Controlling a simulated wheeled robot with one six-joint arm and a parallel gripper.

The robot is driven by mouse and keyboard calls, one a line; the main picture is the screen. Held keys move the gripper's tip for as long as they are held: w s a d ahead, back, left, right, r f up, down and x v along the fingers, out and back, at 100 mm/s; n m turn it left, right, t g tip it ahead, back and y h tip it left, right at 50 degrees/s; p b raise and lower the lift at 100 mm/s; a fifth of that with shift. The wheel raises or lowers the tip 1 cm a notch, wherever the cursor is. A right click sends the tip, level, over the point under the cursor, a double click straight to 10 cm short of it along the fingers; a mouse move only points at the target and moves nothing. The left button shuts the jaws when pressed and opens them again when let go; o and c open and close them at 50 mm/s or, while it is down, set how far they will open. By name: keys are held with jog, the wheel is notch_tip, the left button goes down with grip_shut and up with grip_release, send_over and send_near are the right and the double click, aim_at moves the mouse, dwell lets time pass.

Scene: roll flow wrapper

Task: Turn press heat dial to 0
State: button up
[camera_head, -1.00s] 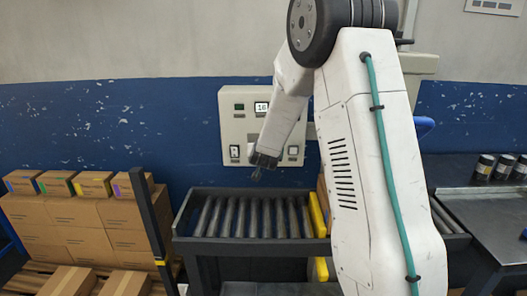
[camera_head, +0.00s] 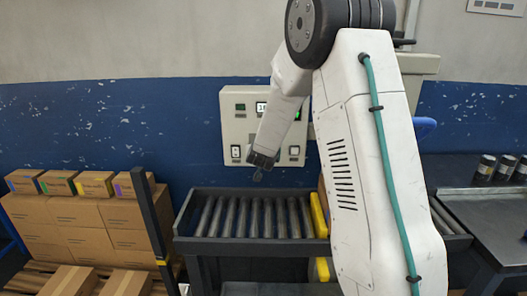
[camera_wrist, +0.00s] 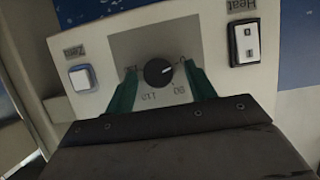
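The black round heat dial (camera_wrist: 158,72) sits on the pale control panel in the wrist view, ringed by printed numbers such as 80 and 110. Its light pointer mark faces right, toward the side where 0 and 80 are printed. My gripper (camera_wrist: 162,84) is open, with one green finger on the left of the dial and one on the right. Gaps show between the fingers and the dial. In the head view my gripper (camera_head: 260,164) is in front of the panel (camera_head: 230,128), and it and my forearm hide the dial.
A rocker switch (camera_wrist: 246,42) under the label Heat is at the right, and a white-blue button (camera_wrist: 82,78) labelled Zero at the left. A roller conveyor (camera_head: 250,215) stands below; stacked cartons (camera_head: 80,220) are at left.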

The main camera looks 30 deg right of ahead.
jog(key=v, duration=0.7)
jog(key=shift+s+a+r, duration=0.15)
jog(key=shift+s+a, duration=0.1)
dwell(0.4)
jog(key=s+a+f+g+y, duration=0.2)
jog(key=a+f+y, duration=0.2)
jog(key=a+f, duration=0.1)
jog(key=s+a+r+n+g+y, duration=0.1)
jog(key=s+a+n+g+y, duration=0.25)
jog(key=s+a, duration=0.65)
jog(key=s+a+r+n+g, duration=0.1)
jog(key=s+r, duration=0.2)
jog(key=s, duration=0.6)
jog(key=s+a+r+n+g, duration=0.1)
jog(key=s+r, duration=0.3)
jog(key=s, duration=0.5)
jog(key=s+a+r+n+g, duration=0.1)
jog(key=s+r, duration=0.3)
jog(key=s, duration=0.5)
jog(key=shift+s+r+g, duration=0.2)
jog(key=shift+r+g, duration=0.05)
jog(key=shift+g, duration=0.4)
